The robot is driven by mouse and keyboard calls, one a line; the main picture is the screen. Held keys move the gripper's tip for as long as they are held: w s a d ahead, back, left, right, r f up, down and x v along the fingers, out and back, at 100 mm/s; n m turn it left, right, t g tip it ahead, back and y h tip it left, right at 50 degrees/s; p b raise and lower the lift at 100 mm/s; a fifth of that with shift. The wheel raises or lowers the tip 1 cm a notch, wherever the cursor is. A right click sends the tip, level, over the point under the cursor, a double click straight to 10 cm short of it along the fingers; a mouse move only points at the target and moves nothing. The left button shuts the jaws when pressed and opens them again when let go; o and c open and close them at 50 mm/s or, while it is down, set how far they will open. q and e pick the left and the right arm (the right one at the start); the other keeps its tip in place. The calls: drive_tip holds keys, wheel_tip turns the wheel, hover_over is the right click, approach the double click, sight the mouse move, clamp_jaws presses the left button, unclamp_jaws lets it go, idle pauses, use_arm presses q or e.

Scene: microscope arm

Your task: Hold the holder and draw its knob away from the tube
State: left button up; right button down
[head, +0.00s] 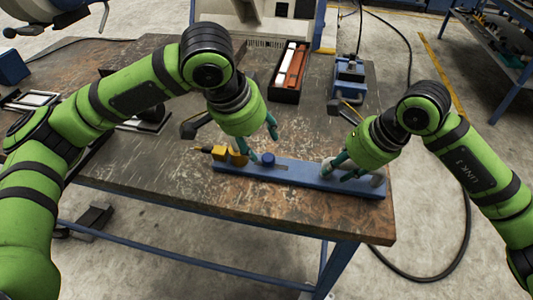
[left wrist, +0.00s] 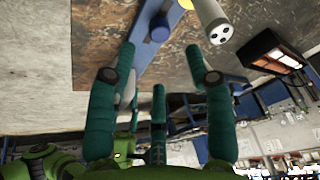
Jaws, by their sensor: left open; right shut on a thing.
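The holder (head: 305,178) is a long blue bar lying along the front of the worktable. Its round blue knob (head: 267,158) stands up on the left part and also shows in the left wrist view (left wrist: 160,31). A pale cylinder (left wrist: 213,22) with dark holes in its end shows beyond the fingers; I cannot tell if it is the tube. My left gripper (head: 264,146) is open just above the knob, with the knob beyond its fingertips in the wrist view. My right gripper (head: 341,168) is shut on the holder's right part; its fingers hide the contact.
A dark tray (head: 290,75) with white and orange-red items and a blue device (head: 349,80) stand farther back. The worktable's front edge is close to the holder. The table's front left is clear.

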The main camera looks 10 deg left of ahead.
sight(267, 157)
use_arm(q)
drive_tip(key=x, duration=0.8)
drive_tip(key=shift+w+f, duration=0.1)
clamp_jaws()
